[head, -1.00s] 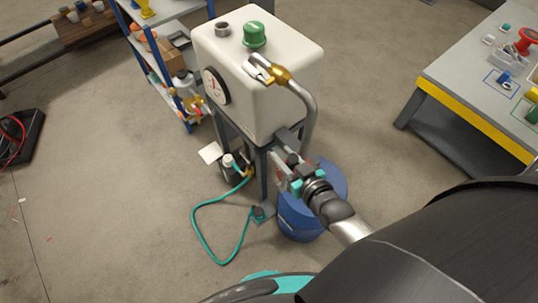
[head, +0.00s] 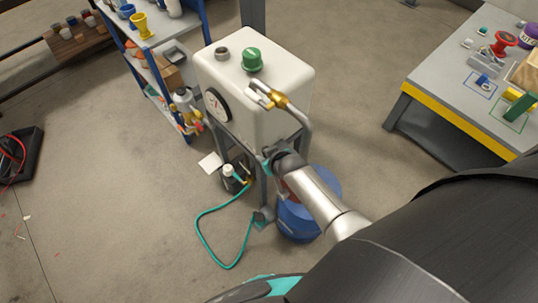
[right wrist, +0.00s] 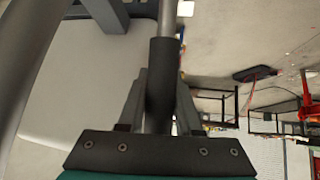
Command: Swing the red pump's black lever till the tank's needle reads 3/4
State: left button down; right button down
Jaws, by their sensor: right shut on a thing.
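The cream tank (head: 285,112) stands on a grey frame in the head view. Its round white gauge (head: 217,105) faces left; the needle is too small to read surely. In the right wrist view my right gripper (right wrist: 161,78) is shut on the lever's black grip (right wrist: 163,58), with its steel rod (right wrist: 170,16) running out beyond. In the head view my right arm hides most of the gripper and lever below the tank's front corner. The red pump is mostly hidden behind that arm. My left gripper is not in view.
A blue drum (head: 297,222) stands under my right forearm. A green hose (head: 202,222) loops on the floor. A blue shelf (head: 150,75) stands behind left, and a grey table (head: 440,88) with a yellow edge is at the right.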

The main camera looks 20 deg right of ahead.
jog(key=shift+w+a+f, duration=0.1)
jog(key=shift+w+f, duration=0.05)
dwell(0.3)
jog(key=c, duration=0.6)
grip_release()
jog(key=p+v, duration=0.5)
jog(key=v, duration=1)
